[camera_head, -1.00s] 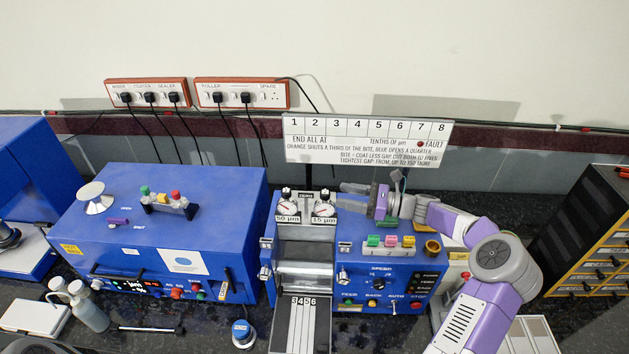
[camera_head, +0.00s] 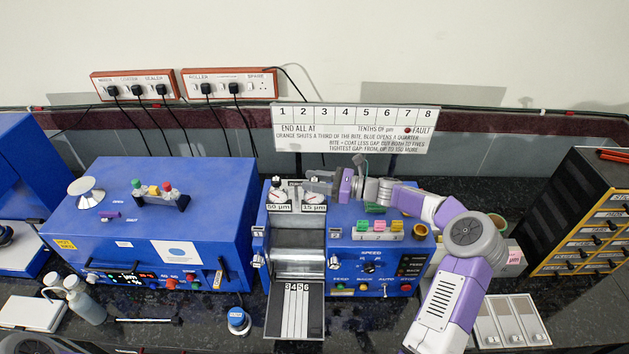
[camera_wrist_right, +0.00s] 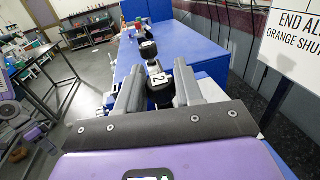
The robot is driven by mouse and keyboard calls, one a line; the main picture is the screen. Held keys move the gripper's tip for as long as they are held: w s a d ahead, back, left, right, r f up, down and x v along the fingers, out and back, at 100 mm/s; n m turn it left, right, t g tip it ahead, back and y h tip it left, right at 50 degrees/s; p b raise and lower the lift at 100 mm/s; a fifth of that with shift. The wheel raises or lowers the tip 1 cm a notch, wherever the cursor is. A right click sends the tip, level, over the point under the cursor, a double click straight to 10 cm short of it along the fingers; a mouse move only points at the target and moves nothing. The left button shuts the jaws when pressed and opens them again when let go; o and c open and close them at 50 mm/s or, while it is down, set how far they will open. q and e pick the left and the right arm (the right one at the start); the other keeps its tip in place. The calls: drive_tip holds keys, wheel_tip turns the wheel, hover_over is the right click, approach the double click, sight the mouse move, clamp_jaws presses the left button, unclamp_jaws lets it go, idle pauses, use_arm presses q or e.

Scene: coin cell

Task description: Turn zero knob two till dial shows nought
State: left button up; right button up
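The roller machine (camera_head: 345,215) carries two round dials at its top left, over plates reading 50 µm and 15 µm. The left dial (camera_head: 278,196) shows; the right dial (camera_head: 313,196) is partly under my gripper, and I cannot read its needle. My right gripper (camera_head: 312,182) is over the right dial's top. In the right wrist view, zero knob two (camera_wrist_right: 159,86), black with a white "2" label, sits between the fingers. The fingers look spread either side of it, with no clear grip. Another dark knob (camera_wrist_right: 148,49) stands beyond. My left gripper is not in view.
Coloured buttons (camera_head: 378,228) on the machine's top lie near my right forearm. A white sign (camera_head: 352,130) stands behind the machine. A blue box machine (camera_head: 150,220) stands left. A drawer cabinet (camera_head: 590,220) is at the right.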

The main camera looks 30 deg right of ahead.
drive_tip(key=c, duration=0.4)
drive_tip(key=shift+o, duration=0.2)
drive_tip(key=shift+m+t+h, duration=0.3)
drive_tip(key=shift+m+t, duration=0.1)
drive_tip(key=shift+m+t+h+b, duration=0.3)
drive_tip(key=shift+m+t+h, duration=0.1)
drive_tip(key=shift+t+h, duration=0.15)
drive_tip(key=shift+f+m+t+h+b, duration=0.15)
drive_tip(key=shift+m+t+h+b, duration=0.4)
drive_tip(key=shift+h, duration=0.3)
drive_tip(key=m+t+h+b, duration=0.1)
drive_tip(key=m+h+b, duration=0.1)
drive_tip(key=b, duration=0.5)
drive_tip(key=m+t+h+b, duration=0.1)
drive_tip(key=m+h+b, duration=0.2)
drive_tip(key=h+b, duration=0.2)
drive_tip(key=shift+t+h+b, duration=0.3)
drive_tip(key=shift+b, duration=0.55)
drive_tip(key=shift+r+m+h+b, duration=0.2)
drive_tip(key=shift+m+h+b, duration=0.55)
drive_tip(key=shift+b, duration=0.4)
